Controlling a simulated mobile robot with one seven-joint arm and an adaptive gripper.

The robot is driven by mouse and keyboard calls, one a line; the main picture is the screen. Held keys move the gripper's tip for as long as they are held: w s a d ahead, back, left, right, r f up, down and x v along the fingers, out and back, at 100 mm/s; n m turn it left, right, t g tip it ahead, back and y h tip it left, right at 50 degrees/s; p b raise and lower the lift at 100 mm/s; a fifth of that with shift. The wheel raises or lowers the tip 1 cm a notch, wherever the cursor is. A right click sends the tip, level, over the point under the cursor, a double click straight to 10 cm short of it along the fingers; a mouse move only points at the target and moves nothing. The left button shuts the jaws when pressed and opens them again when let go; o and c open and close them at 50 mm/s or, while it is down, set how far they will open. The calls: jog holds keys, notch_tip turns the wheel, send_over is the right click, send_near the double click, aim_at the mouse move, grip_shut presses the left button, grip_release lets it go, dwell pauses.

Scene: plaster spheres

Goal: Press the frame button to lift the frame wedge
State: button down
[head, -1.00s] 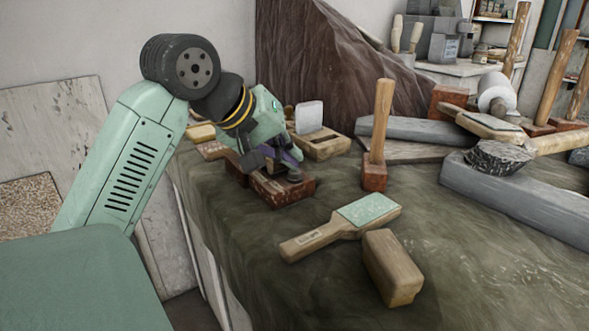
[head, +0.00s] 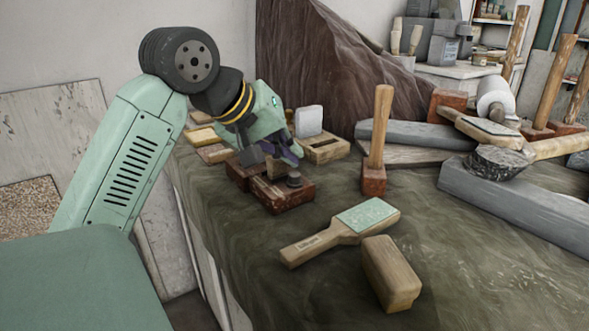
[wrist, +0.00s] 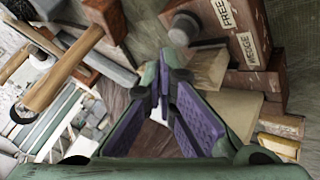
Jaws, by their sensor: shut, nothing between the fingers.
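A reddish-brown block (head: 284,196) stands near the table's left side, with a dark round button (head: 294,179) on top. In the wrist view the block (wrist: 233,38) carries labels reading "FREE" and "WEDGE", and its button (wrist: 184,28) shows at the top. A pale wooden wedge (head: 275,169) stands up beside the button; it also shows in the wrist view (wrist: 208,70), just beyond the fingertips. My gripper (head: 288,156) is shut and empty, above and behind the button, apart from it. Its purple-padded fingers (wrist: 162,76) meet at the tips.
A wooden holder with a pale slab (head: 309,121) stands behind. An upright mallet (head: 379,140) is to the right. A green-faced paddle (head: 340,230) and a wooden block (head: 392,270) lie in front. The cloth at front right is clear.

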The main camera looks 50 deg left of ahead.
jog(key=shift+r+p, duration=1.75)
jog(key=shift+r, duration=0.8)
jog(key=shift+f, duration=0.1)
